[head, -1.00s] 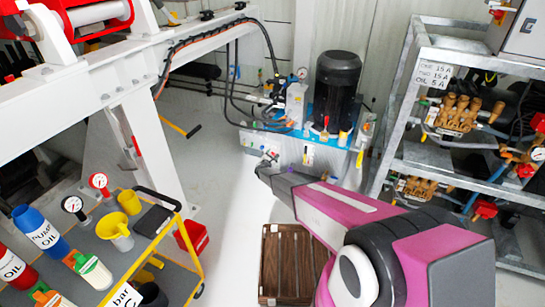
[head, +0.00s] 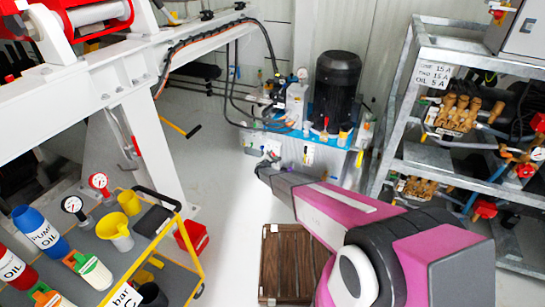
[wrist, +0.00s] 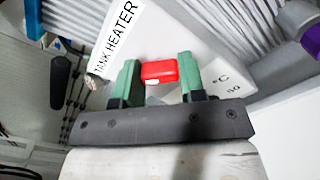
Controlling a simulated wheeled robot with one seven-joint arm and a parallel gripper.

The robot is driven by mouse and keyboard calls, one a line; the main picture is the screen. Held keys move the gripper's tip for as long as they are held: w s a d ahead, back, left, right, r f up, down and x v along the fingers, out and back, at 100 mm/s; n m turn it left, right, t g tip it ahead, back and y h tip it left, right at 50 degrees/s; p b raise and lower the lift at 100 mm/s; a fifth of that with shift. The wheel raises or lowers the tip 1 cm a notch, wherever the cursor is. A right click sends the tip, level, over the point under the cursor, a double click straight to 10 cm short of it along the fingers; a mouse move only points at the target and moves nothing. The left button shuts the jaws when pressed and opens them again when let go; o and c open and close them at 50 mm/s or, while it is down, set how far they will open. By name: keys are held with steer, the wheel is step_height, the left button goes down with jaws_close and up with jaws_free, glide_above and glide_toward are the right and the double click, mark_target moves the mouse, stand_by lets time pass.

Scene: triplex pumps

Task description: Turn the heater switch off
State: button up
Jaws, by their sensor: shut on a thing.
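The heater switch (wrist: 159,70) is a small red block on a white panel (wrist: 205,60) in the wrist view. The words TANK HEATER stand on a label (wrist: 116,38) to its left. My gripper (wrist: 157,80) has two green fingers, one on each side of the red switch, and is shut on it. A small light mark shows at the switch's lower left edge. In the head view the end of my arm reaches the front of the hydraulic unit (head: 297,155); the switch cannot be made out there.
A metal knob (wrist: 95,82) sits left of my fingers. A black motor (head: 337,85) stands on the unit. A metal rack (head: 400,150) is at the right, a yellow-railed cart (head: 180,250) at the left. A brown crate (head: 285,262) lies on the floor below my arm.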

steer(key=m, duration=0.4)
steer(key=shift+m, duration=0.3)
steer(key=m, duration=0.4)
steer(key=shift+m, duration=0.3)
steer(key=shift+s, duration=0.1)
steer(key=o, duration=0.9)
steer(key=v, duration=1)
steer(key=shift+s+a, duration=0.2)
steer(key=shift+s, duration=0.15)
